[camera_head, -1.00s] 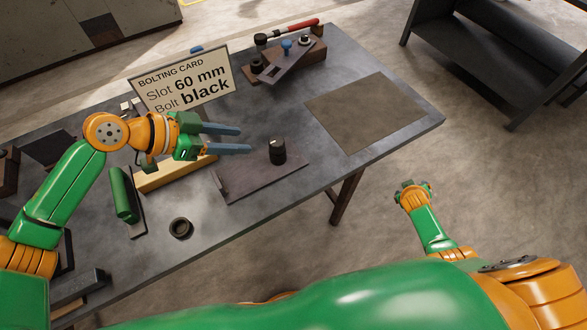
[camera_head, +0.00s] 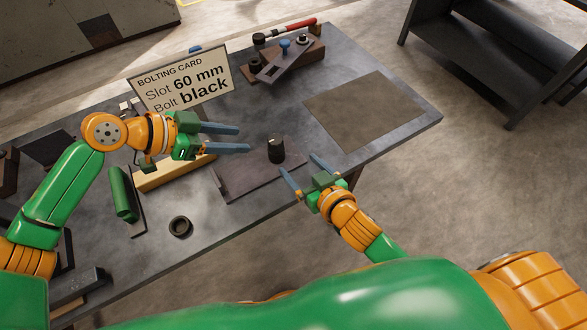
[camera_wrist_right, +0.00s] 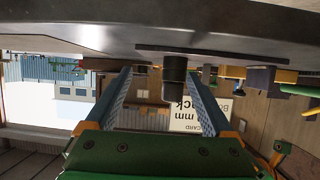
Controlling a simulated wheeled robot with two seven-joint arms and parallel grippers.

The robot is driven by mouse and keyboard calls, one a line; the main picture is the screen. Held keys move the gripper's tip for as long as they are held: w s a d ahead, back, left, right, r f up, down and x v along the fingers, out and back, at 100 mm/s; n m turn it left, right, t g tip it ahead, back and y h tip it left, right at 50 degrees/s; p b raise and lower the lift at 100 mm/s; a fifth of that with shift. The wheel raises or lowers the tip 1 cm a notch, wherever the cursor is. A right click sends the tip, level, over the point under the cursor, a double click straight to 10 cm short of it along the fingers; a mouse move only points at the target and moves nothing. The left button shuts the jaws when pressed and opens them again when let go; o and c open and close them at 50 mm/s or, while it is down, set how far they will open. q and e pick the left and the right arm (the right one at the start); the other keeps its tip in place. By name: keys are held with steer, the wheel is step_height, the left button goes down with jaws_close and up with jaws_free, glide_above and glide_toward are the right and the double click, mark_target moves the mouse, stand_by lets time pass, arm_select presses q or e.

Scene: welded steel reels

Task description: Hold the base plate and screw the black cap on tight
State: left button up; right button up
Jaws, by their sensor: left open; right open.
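The base plate (camera_head: 245,180) is a dark flat plate lying on the workbench near its front edge. The black cap (camera_head: 276,150) stands upright on the plate toward its right end. In the right wrist view the cap (camera_wrist_right: 175,72) appears between the fingers, further out, beneath the dark plate edge (camera_wrist_right: 215,53), with the view upside down. My left gripper (camera_head: 243,139) is open and empty, above the bench just behind and left of the cap. My right gripper (camera_head: 301,175) is open and empty at the bench's front edge, right of the plate, fingers pointing toward the cap.
A bolting card (camera_head: 185,82) reads slot 60 mm, bolt black. A fixture with a blue knob (camera_head: 285,47) and a red-handled tool (camera_head: 290,30) lie at the back. A brown mat (camera_head: 365,112) is bare.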

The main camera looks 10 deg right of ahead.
mark_target(280, 158)
steer(key=a, duration=0.2)
steer(key=shift+s+a+r+n+y, duration=0.1)
steer(key=shift+a+r+n+y, duration=0.2)
steer(key=x, duration=0.6)
steer(key=shift+w+f, duration=0.1)
steer(key=shift+w, duration=0.2)
steer(key=c, duration=1)
jaws_close()
stand_by(0.5)
stand_by(0.4)
steer(key=o, duration=1.2)
jaws_free()
